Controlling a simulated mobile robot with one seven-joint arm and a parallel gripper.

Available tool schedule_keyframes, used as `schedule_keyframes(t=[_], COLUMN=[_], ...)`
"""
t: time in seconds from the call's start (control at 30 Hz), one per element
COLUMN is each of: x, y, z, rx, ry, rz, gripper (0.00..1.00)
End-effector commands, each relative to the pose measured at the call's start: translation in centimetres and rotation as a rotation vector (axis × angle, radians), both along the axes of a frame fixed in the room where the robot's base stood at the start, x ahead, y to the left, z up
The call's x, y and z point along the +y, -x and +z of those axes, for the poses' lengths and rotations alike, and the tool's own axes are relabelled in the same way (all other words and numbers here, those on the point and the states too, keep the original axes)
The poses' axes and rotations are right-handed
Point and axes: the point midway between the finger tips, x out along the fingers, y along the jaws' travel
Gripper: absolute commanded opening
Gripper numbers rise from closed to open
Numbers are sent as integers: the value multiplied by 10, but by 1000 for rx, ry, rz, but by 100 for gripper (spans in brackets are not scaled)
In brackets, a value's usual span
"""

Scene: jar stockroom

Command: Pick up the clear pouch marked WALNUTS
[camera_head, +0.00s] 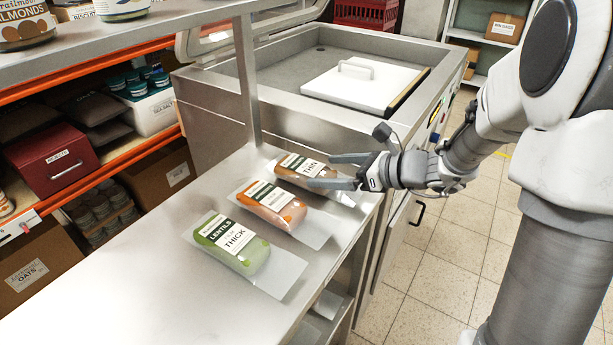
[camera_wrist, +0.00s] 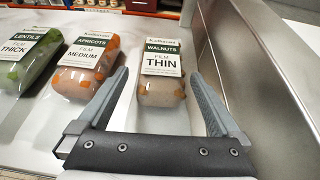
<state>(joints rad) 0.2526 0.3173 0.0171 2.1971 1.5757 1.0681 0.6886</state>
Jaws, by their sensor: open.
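The clear pouch marked WALNUTS (camera_wrist: 162,92) lies flat on the steel counter, with a white label that also reads THIN. In the head view the same walnuts pouch (camera_head: 297,166) is the farthest of three pouches, partly hidden by my gripper. My gripper (camera_head: 335,171) is open above its right end, fingers pointing left. In the wrist view my gripper's fingers (camera_wrist: 165,85) are spread, with the walnuts pouch between them, nearer the right finger. I cannot tell the height of the fingers over the pouch.
The apricots pouch (camera_wrist: 87,68) lies just left of the walnuts pouch, near the left finger. The lentils pouch (camera_head: 232,242) lies beyond it. A metal post (camera_head: 246,80) and a steel cabinet wall (camera_wrist: 245,70) stand close by. The counter's near left (camera_head: 130,290) is clear.

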Motion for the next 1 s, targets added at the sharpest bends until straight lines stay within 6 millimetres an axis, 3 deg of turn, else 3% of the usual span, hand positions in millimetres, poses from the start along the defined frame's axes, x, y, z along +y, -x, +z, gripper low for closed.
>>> schedule_keyframes(t=[0.37,0.6,1.0], x=[36,38,38], y=[-24,-25,-25], z=[-22,-22,-22], rx=[0,0,0], ry=[0,0,0], rz=[2,1,1], gripper=[100,100,30])
